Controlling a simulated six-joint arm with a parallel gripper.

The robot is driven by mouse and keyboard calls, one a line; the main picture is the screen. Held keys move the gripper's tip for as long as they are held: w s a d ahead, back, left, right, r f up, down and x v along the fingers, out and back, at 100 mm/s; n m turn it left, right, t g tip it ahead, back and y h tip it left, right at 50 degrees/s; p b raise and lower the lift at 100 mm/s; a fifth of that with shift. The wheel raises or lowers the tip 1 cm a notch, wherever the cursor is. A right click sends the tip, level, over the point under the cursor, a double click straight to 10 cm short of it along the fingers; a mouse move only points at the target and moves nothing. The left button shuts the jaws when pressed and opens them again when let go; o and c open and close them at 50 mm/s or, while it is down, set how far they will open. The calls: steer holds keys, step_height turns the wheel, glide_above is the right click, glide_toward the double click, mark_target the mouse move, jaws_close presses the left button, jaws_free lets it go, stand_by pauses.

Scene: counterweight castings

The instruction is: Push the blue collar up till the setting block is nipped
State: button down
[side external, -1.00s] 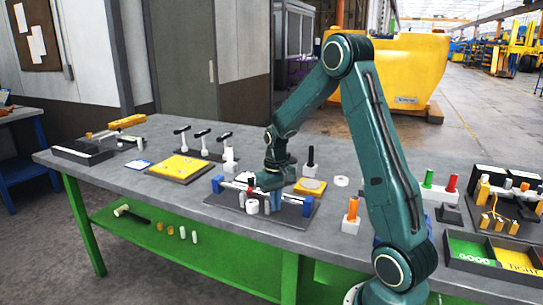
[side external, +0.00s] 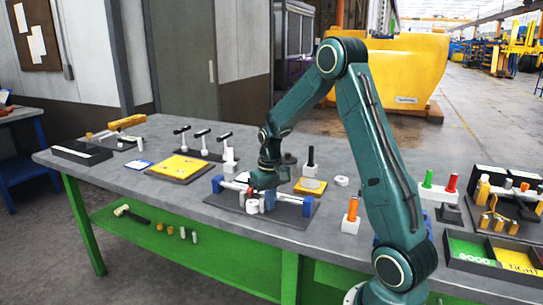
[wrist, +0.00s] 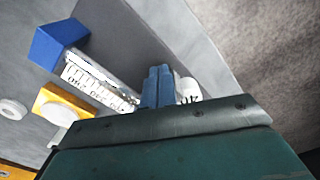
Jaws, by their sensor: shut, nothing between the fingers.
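In the side external view my gripper (side external: 256,188) is low over the measuring fixture, beside its middle. In the wrist view its two narrow blue fingers (wrist: 157,86) are together with nothing between them. The fixture has a blue block at its left end (side external: 217,184) and another at its right end (side external: 308,206). A blue block (wrist: 58,45) also shows in the wrist view, at the end of a white marked scale (wrist: 88,76). I cannot tell which blue piece is the collar. A white cylinder (wrist: 188,88) is beside my fingers; I cannot tell whether it is the setting block.
A yellow block with a pale disc (side external: 311,186) and a white ring (side external: 341,181) lie behind the fixture. An orange-topped peg in a white base (side external: 351,214) stands to the right. A yellow plate (side external: 183,167) lies to the left. Bench space in front is clear.

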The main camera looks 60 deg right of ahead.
steer(key=shift+w, duration=0.7)
stand_by(0.8)
steer(key=shift+s, duration=0.65)
steer(key=shift+r, duration=0.15)
stand_by(0.5)
step_height(320, 180, up, 7)
stand_by(1.0)
steer(key=s+a+r+n+t, duration=0.1)
steer(key=s+a+r+n, duration=0.15)
steer(key=a+r, duration=0.35)
steer(key=s+a+r+n+t, duration=0.15)
steer(key=s+a+r, duration=0.25)
steer(key=a, duration=0.4)
steer(key=s+a+n+t, duration=0.2)
steer(key=s+a+t, duration=0.1)
steer(key=s+a, duration=0.5)
steer(key=s, duration=0.3)
steer(key=shift+s+r, duration=0.35)
steer(key=shift+r, duration=0.05)
